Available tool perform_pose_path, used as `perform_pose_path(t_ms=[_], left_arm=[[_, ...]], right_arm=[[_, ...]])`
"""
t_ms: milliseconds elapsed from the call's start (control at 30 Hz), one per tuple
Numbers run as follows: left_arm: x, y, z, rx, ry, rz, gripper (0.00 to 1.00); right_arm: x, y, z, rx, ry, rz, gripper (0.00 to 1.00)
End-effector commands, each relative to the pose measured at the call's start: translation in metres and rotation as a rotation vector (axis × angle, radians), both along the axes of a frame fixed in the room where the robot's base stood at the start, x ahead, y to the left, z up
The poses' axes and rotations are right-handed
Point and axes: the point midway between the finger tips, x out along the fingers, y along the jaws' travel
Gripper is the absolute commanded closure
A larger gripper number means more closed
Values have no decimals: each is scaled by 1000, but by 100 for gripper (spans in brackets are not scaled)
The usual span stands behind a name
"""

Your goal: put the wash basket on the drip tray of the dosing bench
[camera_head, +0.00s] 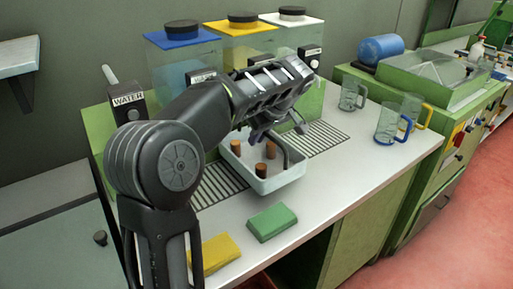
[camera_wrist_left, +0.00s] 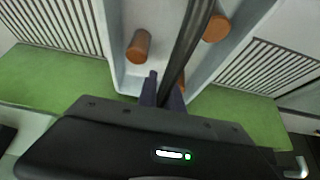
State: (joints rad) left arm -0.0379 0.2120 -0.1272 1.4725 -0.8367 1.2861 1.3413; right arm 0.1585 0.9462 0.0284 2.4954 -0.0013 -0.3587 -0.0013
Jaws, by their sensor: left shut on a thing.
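The wash basket (camera_head: 277,184) is a pale open box with several brown corks (camera_head: 264,146) standing in it and a dark arched handle (camera_wrist_left: 190,42). My left gripper (camera_head: 277,130) is above the basket, shut on its handle; the fingers (camera_wrist_left: 163,90) show at the handle in the wrist view. The drip tray is a dark slatted grate in the bench top, showing left (camera_head: 217,184) and right (camera_head: 318,138) of the basket; the wrist view also shows it on both sides (camera_wrist_left: 55,22). The basket hides the middle. I cannot tell whether its underside touches the grate. My right gripper is not in view.
Blue (camera_head: 182,36), yellow (camera_head: 242,22) and white-lidded (camera_head: 292,17) dispensers stand behind the basket. A yellow sponge (camera_head: 214,253) and green sponge (camera_head: 272,222) lie in front. Glass mugs (camera_head: 388,124) stand to the right. The bench front between the green sponge and mugs is clear.

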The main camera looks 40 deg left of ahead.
Motion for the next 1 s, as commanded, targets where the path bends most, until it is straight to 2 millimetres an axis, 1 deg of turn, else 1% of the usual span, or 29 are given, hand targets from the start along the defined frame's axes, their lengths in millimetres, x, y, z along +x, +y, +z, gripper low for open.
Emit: perform_pose_path(t_ms=[167, 400, 500, 700, 867, 900, 1000], left_arm=[[0, 0, -2, 0, 0, 0, 100], [-1, 0, -33, 0, 2, 1, 100], [1, 4, -38, 0, 0, 1, 100], [1, 4, -38, 0, -1, 0, 100], [1, 4, -43, 0, -1, 0, 100], [1, 4, -42, -1, 0, 1, 87], [1, 4, -42, -1, 0, 1, 79]], right_arm=[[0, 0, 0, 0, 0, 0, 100], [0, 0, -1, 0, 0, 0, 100], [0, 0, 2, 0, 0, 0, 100], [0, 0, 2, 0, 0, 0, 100], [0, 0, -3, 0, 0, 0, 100], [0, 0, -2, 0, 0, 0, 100], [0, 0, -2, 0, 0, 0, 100]])
